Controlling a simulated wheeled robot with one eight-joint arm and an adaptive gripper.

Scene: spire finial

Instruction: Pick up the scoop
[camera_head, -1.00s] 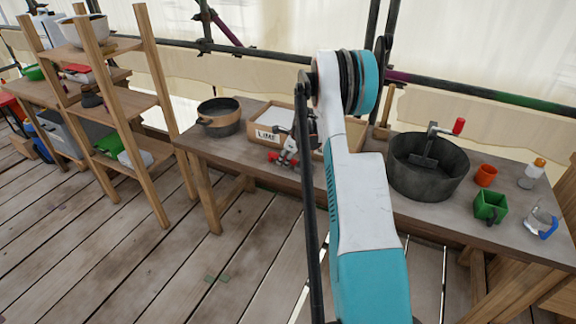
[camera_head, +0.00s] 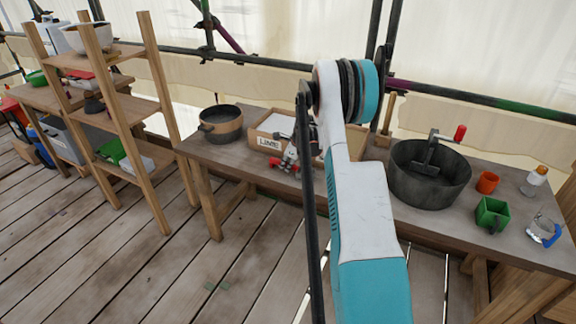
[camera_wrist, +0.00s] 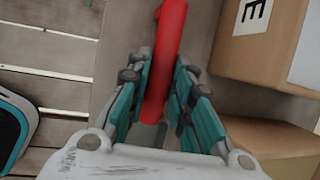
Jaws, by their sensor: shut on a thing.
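A red handle (camera_wrist: 168,45), which looks like the scoop's, lies between the two fingers of my gripper (camera_wrist: 158,85) in the wrist view. The fingers are shut on it from both sides. I cannot tell the scoop's bowl apart there.
The box labelled lime (camera_head: 268,141) is close to my gripper; its side shows in the wrist view (camera_wrist: 262,50). On the table (camera_head: 365,205) are a dark pot (camera_head: 220,123), a large grey tub (camera_head: 428,185), an orange cup (camera_head: 487,183) and a green container (camera_head: 492,213). Shelves (camera_head: 125,105) stand left.

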